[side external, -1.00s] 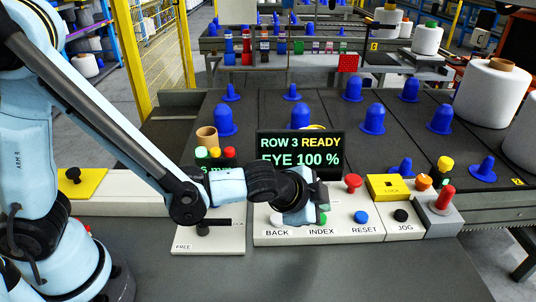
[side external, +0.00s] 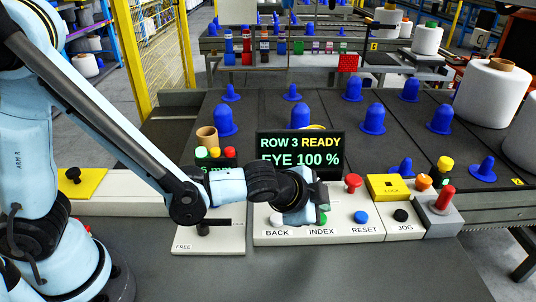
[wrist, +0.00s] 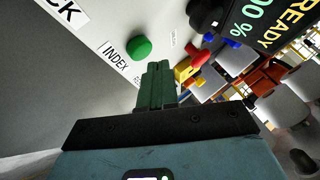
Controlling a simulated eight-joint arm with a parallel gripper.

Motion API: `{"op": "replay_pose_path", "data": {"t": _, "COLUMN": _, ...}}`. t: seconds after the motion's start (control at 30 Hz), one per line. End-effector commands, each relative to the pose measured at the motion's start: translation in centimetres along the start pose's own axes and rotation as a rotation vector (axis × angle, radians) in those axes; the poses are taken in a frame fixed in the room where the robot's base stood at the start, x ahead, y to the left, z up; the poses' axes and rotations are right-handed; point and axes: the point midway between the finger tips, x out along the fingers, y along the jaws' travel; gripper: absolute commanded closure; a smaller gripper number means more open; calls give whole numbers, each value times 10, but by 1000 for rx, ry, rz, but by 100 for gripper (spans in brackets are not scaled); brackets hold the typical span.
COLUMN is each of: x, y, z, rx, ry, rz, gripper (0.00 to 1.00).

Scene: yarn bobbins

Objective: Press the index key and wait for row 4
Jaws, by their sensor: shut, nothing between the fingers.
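The index key is a round green button (wrist: 139,48) beside the INDEX label in the wrist view. In the side view it is mostly hidden behind my gripper (side external: 322,208), above the INDEX label. My gripper's green fingers (wrist: 158,68) are shut and empty. In the wrist view their tips appear just beside the key; whether they touch it I cannot tell.
On the same panel are a blue RESET button (side external: 361,217), a black JOG button (side external: 401,215) and a red mushroom button (side external: 353,182). A yellow LOCK box (side external: 389,187) stands to the right. Blue pegs (side external: 372,119) stand on the dark bed behind.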

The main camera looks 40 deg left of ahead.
Motion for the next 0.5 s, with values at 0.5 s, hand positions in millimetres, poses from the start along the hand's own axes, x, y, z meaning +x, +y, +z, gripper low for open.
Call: {"op": "replay_pose_path", "data": {"t": 0.5, "x": 6, "y": 4, "z": 4, "rx": 0, "ry": 0, "rz": 0, "gripper": 100}}
